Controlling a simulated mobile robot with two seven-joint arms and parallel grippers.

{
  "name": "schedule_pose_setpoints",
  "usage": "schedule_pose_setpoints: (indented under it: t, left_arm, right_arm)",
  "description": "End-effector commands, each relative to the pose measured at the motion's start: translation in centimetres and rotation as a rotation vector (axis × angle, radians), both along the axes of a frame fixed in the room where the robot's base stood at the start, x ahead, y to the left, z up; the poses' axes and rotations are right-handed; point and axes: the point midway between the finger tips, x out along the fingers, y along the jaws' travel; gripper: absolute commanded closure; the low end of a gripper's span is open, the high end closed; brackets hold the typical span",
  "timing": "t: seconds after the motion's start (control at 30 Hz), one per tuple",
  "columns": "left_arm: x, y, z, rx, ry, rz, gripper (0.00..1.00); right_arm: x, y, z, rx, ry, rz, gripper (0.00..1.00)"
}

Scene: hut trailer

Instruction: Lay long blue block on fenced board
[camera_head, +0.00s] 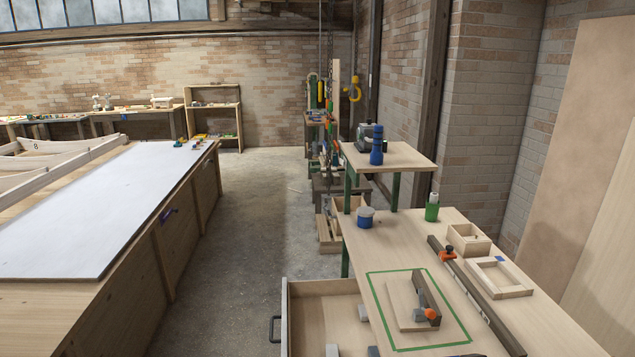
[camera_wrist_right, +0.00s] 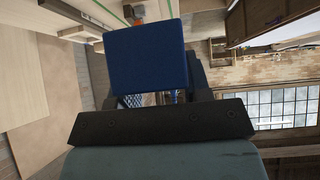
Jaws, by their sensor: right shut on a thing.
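A blue block (camera_wrist_right: 148,55) fills the middle of the right wrist view, seen nearly end-on, so I cannot judge its length. My right gripper (camera_wrist_right: 152,78) is shut on it; the block hides most of the fingers. In the head view, a square wooden board (camera_head: 399,306) lies inside a green outline on the workbench. A dark fence bar (camera_head: 427,293) stands across the board, with orange-tipped clamp parts at it. The held block is not clearly seen in the head view. My left gripper is in neither view.
The workbench (camera_head: 395,243) carries a long dark rail (camera_head: 475,290), a small wooden box (camera_head: 463,240), an open wooden frame (camera_head: 497,277), a green bottle (camera_head: 432,209) and a blue-and-white pot (camera_head: 366,217). An open drawer (camera_head: 318,302) sits at its left. A large white-topped table (camera_head: 95,215) stands left across the aisle.

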Motion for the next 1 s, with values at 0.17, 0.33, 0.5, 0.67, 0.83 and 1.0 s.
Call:
schedule_pose_setpoints:
  t: [0.17,0.33,0.5,0.67,0.83,1.0]
  left_arm:
    - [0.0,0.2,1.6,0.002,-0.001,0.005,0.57]
    - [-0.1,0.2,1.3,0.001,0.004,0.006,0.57]
    - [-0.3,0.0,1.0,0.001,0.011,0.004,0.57]
    - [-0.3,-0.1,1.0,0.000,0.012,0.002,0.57]
    - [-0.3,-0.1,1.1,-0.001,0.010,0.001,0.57]
    - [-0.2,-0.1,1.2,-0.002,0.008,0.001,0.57]
  right_arm:
    - [-2.2,1.7,2.2,0.013,-0.004,-0.036,0.84]
    - [-2.4,1.8,2.1,0.012,-0.004,-0.043,0.84]
    - [-2.3,1.7,2.1,0.011,-0.004,-0.042,0.84]
    - [-2.3,1.8,2.1,0.013,-0.004,-0.042,0.84]
    - [-2.3,1.6,1.9,0.006,-0.004,-0.040,0.84]
    - [-3.3,1.7,-2.8,0.013,0.006,-0.046,0.84]
